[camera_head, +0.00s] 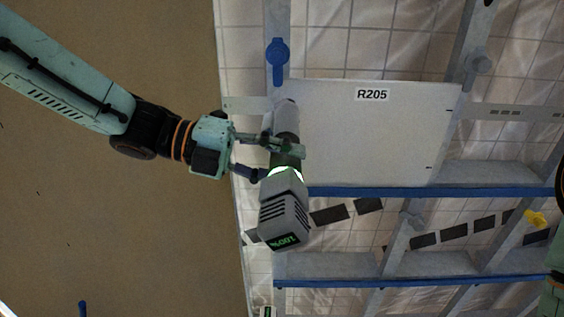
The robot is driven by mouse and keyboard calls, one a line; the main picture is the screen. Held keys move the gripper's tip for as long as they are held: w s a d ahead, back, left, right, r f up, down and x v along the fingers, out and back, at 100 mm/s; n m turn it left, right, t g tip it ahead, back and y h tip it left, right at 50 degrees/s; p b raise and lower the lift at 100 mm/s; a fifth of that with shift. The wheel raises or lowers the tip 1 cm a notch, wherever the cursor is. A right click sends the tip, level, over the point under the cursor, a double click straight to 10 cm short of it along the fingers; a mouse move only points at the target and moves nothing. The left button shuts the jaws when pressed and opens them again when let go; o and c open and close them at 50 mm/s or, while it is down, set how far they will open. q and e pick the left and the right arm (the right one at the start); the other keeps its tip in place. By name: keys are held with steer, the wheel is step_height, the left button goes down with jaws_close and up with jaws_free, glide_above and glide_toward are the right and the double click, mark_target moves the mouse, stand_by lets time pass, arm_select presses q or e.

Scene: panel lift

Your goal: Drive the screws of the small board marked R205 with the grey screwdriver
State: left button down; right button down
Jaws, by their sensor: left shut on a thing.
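The small board marked R205 (375,140) is a white panel set against the metal frame, with its label near the upper edge. The grey screwdriver (284,208) has a lit ring and a green display on its end. My left gripper (292,150) is shut around its body, and the tool overlaps the board's left edge in the picture. Its tip lies near the board's upper left corner; whether it touches a screw cannot be told. Small dark marks show near the board's right edge. My right gripper is not in view; only a bit of teal and black shows at the right edge.
A blue clamp-like piece (277,55) sits on the frame above the board's left corner. Blue-edged rails (420,283) run below the board.

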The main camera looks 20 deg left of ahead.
mark_target(282, 177)
arm_select(q)
steer(key=shift+w+a+r, duration=0.15)
steer(key=shift+w+r, duration=0.1)
steer(key=shift+w, duration=0.25)
stand_by(1.7)
steer(key=shift+s, duration=0.1)
stand_by(0.8)
steer(key=shift+s+d+f+p, duration=0.1)
steer(key=shift+s+d+p, duration=0.05)
steer(key=shift+s, duration=0.35)
steer(key=shift+s+d+p, duration=0.15)
steer(key=shift+s, duration=0.3)
steer(key=shift+s+d, duration=0.3)
steer(key=shift+s, duration=0.55)
steer(key=shift+s+p, duration=0.25)
steer(key=shift+p, duration=0.05)
steer(key=shift+d, duration=0.1)
